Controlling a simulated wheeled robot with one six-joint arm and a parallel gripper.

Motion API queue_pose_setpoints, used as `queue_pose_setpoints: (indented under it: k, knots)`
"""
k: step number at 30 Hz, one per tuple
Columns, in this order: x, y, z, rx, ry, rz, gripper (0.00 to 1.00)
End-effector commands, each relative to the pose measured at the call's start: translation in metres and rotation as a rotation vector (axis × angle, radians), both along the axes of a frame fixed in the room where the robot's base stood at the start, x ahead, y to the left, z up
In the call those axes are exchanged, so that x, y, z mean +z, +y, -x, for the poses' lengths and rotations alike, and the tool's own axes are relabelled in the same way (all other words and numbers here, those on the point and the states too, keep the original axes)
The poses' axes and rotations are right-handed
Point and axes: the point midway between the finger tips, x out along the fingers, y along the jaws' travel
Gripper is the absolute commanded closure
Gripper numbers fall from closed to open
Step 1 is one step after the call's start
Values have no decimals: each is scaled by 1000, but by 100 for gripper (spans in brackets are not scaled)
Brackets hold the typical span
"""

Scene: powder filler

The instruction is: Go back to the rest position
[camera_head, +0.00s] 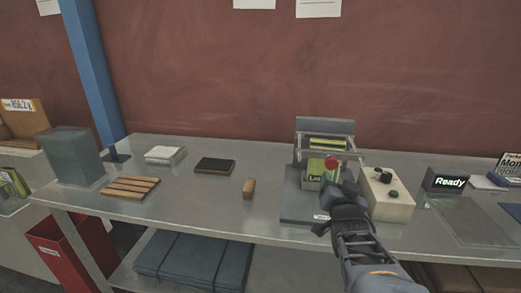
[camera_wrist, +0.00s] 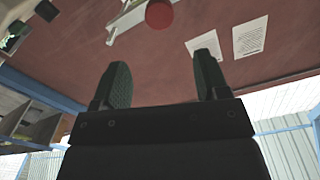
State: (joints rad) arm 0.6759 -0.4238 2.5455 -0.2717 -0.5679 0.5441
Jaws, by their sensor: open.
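My gripper (camera_wrist: 163,85) shows in the wrist view with its two dark fingers wide apart and nothing between them. In the head view my arm reaches in from the lower right, and my gripper (camera_head: 343,192) is in front of the powder filler (camera_head: 325,125). The filler has a grey back plate, a green label and a red round knob (camera_head: 332,162). A red round part also shows beyond the fingers in the wrist view (camera_wrist: 159,14). My gripper hides part of the filler's lower front. I cannot tell whether it touches the filler.
A beige control box (camera_head: 387,195) and a "Ready" display (camera_head: 446,181) stand right of the filler. A blue post (camera_head: 92,75) rises at left.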

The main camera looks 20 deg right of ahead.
Motion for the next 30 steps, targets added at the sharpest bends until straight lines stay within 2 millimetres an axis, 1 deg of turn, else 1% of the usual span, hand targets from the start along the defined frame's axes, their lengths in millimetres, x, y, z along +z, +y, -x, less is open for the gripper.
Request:
queue_pose_setpoints:
  k: [3,5,8,11,13,14,15,17,18,20,21,24,27,30]
  knots:
    - [-1,0,0,-1,8,7,32]
    - [-6,-1,1,-8,46,11,32]
    - [-26,-5,5,-36,171,-9,32]
    - [-58,-8,17,-70,371,-63,32]
    - [-77,3,25,-55,532,-109,32]
    - [-85,11,29,-36,604,-130,32]
    - [-93,23,33,-8,698,-151,32]
    - [-102,47,39,59,833,-179,32]
    - [-107,65,44,114,921,-194,32]
    - [-110,94,51,208,1042,-206,32]
    - [-110,114,57,277,1117,-210,32]
    - [-104,162,72,445,1263,-192,32]
    - [-95,193,77,551,1308,-156,32]
    - [-88,211,75,612,1298,-106,32]
